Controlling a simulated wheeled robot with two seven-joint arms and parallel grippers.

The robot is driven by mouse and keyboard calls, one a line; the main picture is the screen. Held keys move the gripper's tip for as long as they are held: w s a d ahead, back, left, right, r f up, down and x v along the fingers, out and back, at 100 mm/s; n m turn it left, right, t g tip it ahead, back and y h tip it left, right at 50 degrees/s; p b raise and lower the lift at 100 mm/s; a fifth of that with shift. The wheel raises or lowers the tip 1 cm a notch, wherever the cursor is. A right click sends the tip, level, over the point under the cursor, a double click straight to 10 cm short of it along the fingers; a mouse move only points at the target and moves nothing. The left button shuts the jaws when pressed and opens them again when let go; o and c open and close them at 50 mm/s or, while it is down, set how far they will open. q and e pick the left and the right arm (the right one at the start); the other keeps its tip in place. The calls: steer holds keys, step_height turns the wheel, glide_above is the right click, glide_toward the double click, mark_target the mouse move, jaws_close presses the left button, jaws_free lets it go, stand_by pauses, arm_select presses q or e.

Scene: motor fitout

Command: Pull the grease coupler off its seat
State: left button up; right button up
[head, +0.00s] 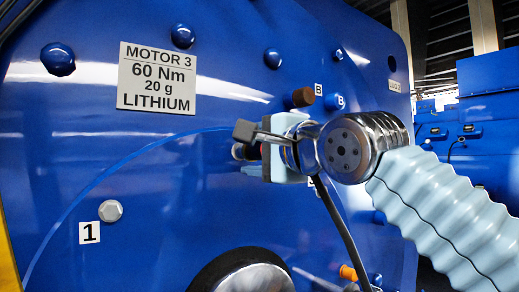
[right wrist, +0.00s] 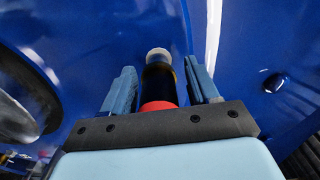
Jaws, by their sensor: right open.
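The grease coupler (right wrist: 158,85) is a dark cylinder with a pale far end and a red band near my palm. It shows in the right wrist view between the two fingers of my right gripper (right wrist: 160,68). The fingers stand apart on either side of it, with narrow gaps. In the head view my right gripper (head: 262,148) is at the blue motor face and hides most of the coupler; a small dark and red part (head: 239,151) shows at its left. Whether the coupler touches its seat is hidden. My left gripper is out of view.
The blue motor face (head: 190,165) carries bolt heads, a brown cap (head: 302,97) and a label plate (head: 157,78). A grey fitting (head: 111,211) sits beside a "1" tag (head: 90,232). A black hose (head: 342,222) hangs below my gripper. A round shaft end (head: 255,278) is lower down.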

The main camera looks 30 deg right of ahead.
steer(key=shift+w+f, duration=0.3)
steer(key=shift+w, duration=0.05)
jaws_close()
stand_by(0.3)
steer(key=shift+s+f, duration=0.1)
steer(key=shift+s, duration=0.25)
steer(key=shift+s+d+r+b, duration=0.1)
steer(key=shift+s+b, duration=0.25)
steer(key=shift+s, duration=0.9)
steer(key=shift+s+d+r+b, duration=0.1)
steer(key=shift+s+b, duration=0.2)
steer(key=shift+s, duration=1.05)
steer(key=shift+s, duration=0.15)
